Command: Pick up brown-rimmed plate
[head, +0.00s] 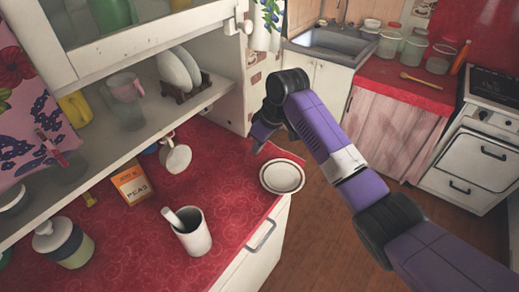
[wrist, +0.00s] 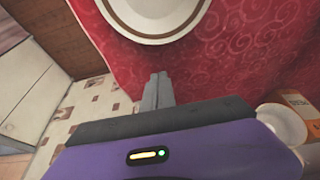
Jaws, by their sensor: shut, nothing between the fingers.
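The brown-rimmed plate (head: 282,177) is white and round with a thin dark rim. It lies near the right edge of the red counter. In the wrist view, part of the plate (wrist: 155,14) shows at the top, cut off by the frame. My gripper (head: 257,143) is behind and to the left of the plate in the head view, apart from it. In the wrist view, the fingers of my gripper (wrist: 159,82) are together and empty, short of the plate. How high they are above the counter is hard to tell.
On the red counter (head: 160,262) stand a PEAS carton (head: 131,184), a white mug (head: 176,157), a white cup with a pestle (head: 194,234) and a jar (head: 62,245). A shelf above holds upright plates (head: 178,72) and a pitcher (head: 123,100). Wooden floor (head: 322,225) is right of the counter.

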